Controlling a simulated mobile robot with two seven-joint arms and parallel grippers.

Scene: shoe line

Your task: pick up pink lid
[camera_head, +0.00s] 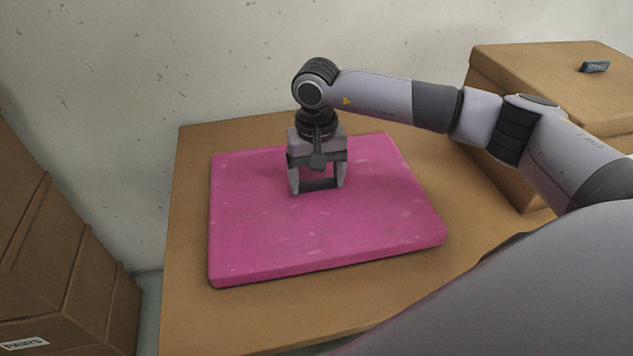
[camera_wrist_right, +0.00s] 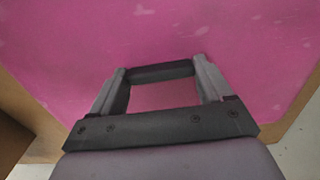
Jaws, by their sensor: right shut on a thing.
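The pink lid (camera_head: 300,235) lies flat on a brown cardboard-coloured top in the head view. It also fills most of the right wrist view (camera_wrist_right: 240,40). My right gripper (camera_head: 318,186) points down over the middle of the lid, towards its back. Its fingers are shut on a dark bar-like handle (camera_head: 319,184), which also shows between the fingertips in the right wrist view (camera_wrist_right: 162,71). The handle sits at the lid's upper face. Whether the lid is lifted at all cannot be told. My left gripper is not in view.
The brown top (camera_head: 190,310) shows around the lid. A cardboard box (camera_head: 560,75) with a small dark item (camera_head: 595,67) on it stands at the back right. Another brown box (camera_head: 60,260) with a label stands at the left. A speckled wall (camera_head: 220,60) is close behind.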

